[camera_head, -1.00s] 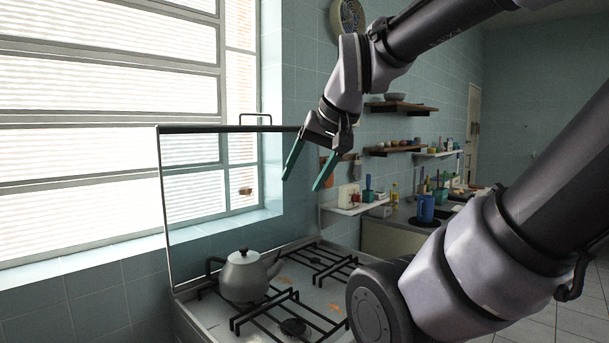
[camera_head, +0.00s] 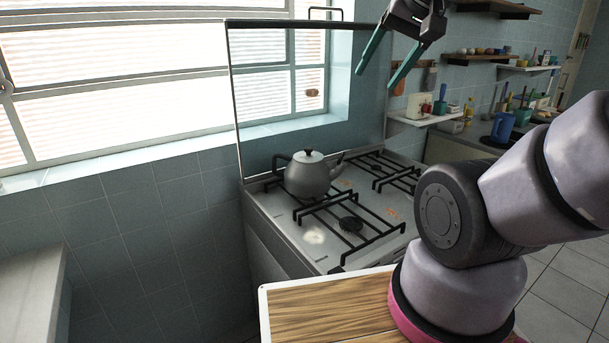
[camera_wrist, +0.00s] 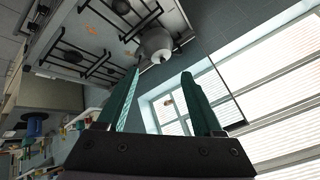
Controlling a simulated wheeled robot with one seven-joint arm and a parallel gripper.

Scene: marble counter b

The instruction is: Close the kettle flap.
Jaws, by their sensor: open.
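A grey metal kettle (camera_head: 308,174) with a dark knob on top stands on the back left burner of the stove (camera_head: 315,237). Its dark handle is at the left and its spout points right. The lid looks seated on top; I cannot make out a separate flap at the spout. My gripper (camera_head: 373,80) is open and empty, with two teal fingers, high above and to the right of the kettle. In the wrist view the kettle (camera_wrist: 156,45) appears beyond and between the fingers (camera_wrist: 160,75), well apart from them.
A raised glass stove cover (camera_head: 262,110) stands upright behind the kettle, before the window. Black pan supports (camera_head: 350,215) cover the burners. A wooden board (camera_head: 330,308) lies at the front. A blue mug (camera_head: 502,127) stands on the right counter.

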